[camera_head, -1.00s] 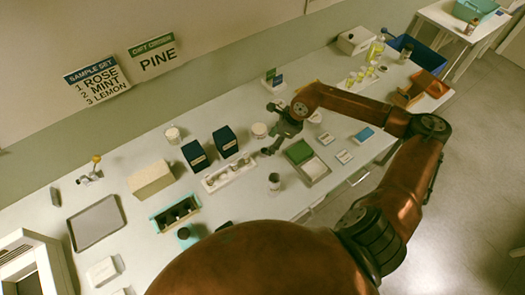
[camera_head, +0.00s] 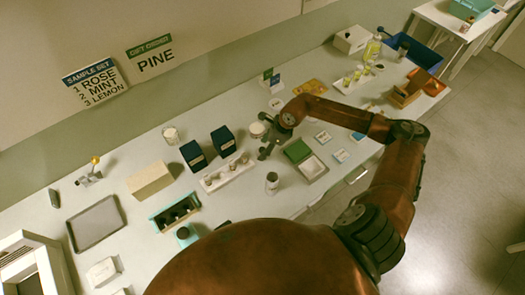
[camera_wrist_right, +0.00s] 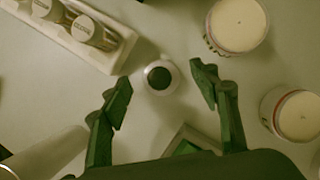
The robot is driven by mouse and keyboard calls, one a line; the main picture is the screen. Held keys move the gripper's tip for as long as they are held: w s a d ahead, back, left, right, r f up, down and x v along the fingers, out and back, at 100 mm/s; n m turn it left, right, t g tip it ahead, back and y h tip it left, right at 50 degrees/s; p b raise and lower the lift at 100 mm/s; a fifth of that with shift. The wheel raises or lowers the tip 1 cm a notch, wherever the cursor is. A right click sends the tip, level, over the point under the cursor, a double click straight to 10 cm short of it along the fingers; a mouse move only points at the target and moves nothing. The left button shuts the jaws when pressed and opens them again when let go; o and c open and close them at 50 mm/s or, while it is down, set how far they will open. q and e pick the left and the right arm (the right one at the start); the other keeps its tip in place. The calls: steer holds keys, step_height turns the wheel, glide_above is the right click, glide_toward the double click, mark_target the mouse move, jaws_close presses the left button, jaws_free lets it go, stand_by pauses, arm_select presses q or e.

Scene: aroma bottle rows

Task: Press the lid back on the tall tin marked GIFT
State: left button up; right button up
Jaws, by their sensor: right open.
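A tall grey cylinder (camera_head: 272,181), probably the tin, stands upright near the front of the table; I cannot read its label. A pale cylinder in the lower left of the right wrist view (camera_wrist_right: 42,155) seems to be it. My right gripper (camera_head: 266,150) is open and empty, above the table behind the tin. In the wrist view its two fingers (camera_wrist_right: 160,92) are spread on either side of a small round white piece with a dark centre (camera_wrist_right: 160,76); I cannot tell if this is the lid. My left gripper is not in view.
A white rack of small jars (camera_head: 226,173) stands left of the gripper. Two candles (camera_wrist_right: 237,25) (camera_wrist_right: 297,115) stand close on its far side. A green box with a tray (camera_head: 312,167) lies to the right. Dark blue boxes (camera_head: 194,155) stand further left.

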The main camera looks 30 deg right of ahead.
steer(key=shift+x, duration=1.05)
steer(key=shift+c, duration=0.5)
steer(key=c, duration=0.8)
